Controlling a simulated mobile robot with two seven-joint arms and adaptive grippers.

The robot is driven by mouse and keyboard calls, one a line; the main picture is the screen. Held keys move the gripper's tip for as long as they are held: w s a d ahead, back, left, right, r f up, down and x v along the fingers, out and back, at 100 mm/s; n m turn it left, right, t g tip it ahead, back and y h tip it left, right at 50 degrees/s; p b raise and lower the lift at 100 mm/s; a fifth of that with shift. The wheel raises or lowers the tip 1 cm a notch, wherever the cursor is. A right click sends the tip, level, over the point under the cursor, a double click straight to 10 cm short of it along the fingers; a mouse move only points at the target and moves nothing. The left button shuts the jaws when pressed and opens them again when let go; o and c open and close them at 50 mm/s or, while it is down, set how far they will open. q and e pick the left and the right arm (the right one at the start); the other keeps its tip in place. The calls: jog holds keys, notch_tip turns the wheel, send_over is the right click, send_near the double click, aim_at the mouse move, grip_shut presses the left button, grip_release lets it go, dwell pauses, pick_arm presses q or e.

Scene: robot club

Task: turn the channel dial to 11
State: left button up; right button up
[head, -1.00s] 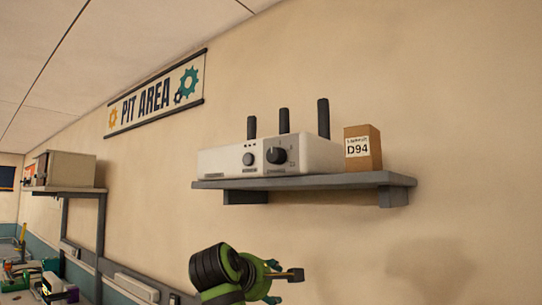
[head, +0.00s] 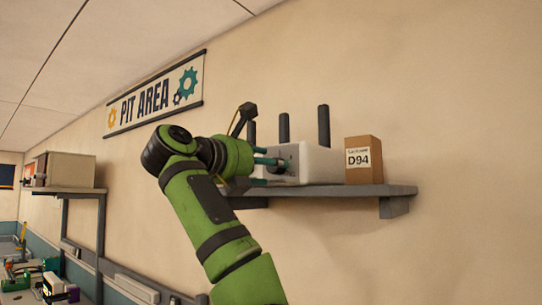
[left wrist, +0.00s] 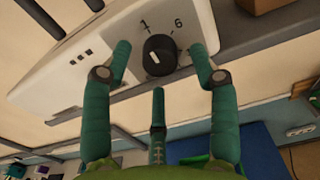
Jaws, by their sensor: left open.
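The white router box (head: 318,163) with three dark antennas stands on a wall shelf. Its black channel dial (left wrist: 160,55) shows in the left wrist view, with the figures 1 and 6 printed above it and a white pointer mark on its face. In the head view my arm and gripper largely hide the dial. My left gripper (head: 276,160) is in front of the box. In the left wrist view the left gripper (left wrist: 160,50) is open, with teal fingertips on both sides of the dial and gaps between. My right gripper is in neither view.
The grey shelf (head: 340,191) carries a brown box labelled D94 (head: 364,160) right of the router. A PIT AREA sign (head: 150,96) hangs on the wall at left. Another shelf with a beige box (head: 70,169) is further left. The wall right of the shelf is bare.

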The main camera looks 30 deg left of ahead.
pick_arm(q)
jog(key=shift+w+d+p, duration=0.1)
jog(key=shift+w+p, duration=0.25)
jog(key=shift+w, duration=0.55)
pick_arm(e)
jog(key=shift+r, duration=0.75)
pick_arm(q)
jog(key=c, duration=1.2)
jog(key=shift+o, duration=0.2)
